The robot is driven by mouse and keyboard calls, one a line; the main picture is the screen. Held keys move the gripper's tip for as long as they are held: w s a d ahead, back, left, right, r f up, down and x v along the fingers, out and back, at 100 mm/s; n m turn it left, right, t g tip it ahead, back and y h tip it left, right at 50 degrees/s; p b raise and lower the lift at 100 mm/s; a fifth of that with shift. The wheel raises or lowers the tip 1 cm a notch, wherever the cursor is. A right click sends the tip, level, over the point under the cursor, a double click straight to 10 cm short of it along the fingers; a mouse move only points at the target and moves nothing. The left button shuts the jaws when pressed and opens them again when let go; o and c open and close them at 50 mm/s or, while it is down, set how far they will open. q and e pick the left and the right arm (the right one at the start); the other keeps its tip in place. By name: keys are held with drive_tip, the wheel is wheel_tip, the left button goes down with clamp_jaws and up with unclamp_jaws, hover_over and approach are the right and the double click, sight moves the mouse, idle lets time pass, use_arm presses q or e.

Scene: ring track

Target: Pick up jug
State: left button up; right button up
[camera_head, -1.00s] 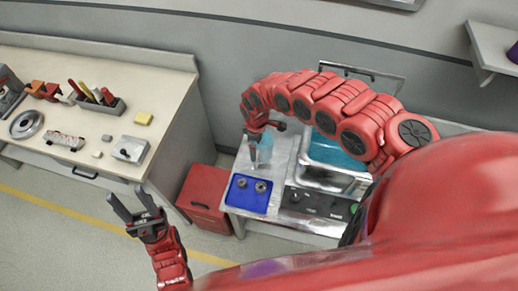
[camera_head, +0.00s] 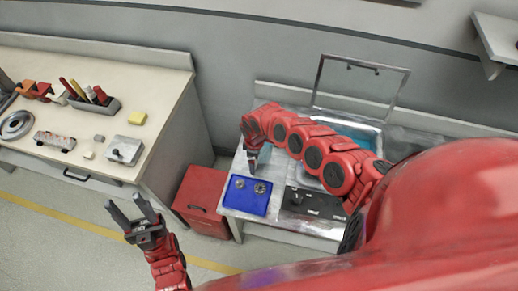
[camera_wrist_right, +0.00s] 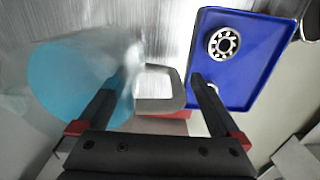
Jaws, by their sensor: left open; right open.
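The jug (camera_wrist_right: 85,80) is clear with blue liquid, on the left of the right wrist view. Its pale squarish handle (camera_wrist_right: 178,103) lies between the fingers of my right gripper (camera_wrist_right: 158,84), which is open. I cannot tell whether either finger touches it. In the head view my right gripper (camera_head: 252,165) points down at the left part of the metal bench, and the jug is mostly hidden by it. My left gripper (camera_head: 124,202) is open and empty, over the floor at lower left, away from the jug.
A blue tray (camera_head: 233,205) with round metal bearings lies close to the right gripper. A basin (camera_head: 367,134) of blue liquid with a raised lid frame stands to the right. A red cabinet (camera_head: 203,190) and a workbench with tools (camera_head: 165,85) are on the left.

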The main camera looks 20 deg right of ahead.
drive_tip(key=shift+f, duration=1.15)
clamp_jaws()
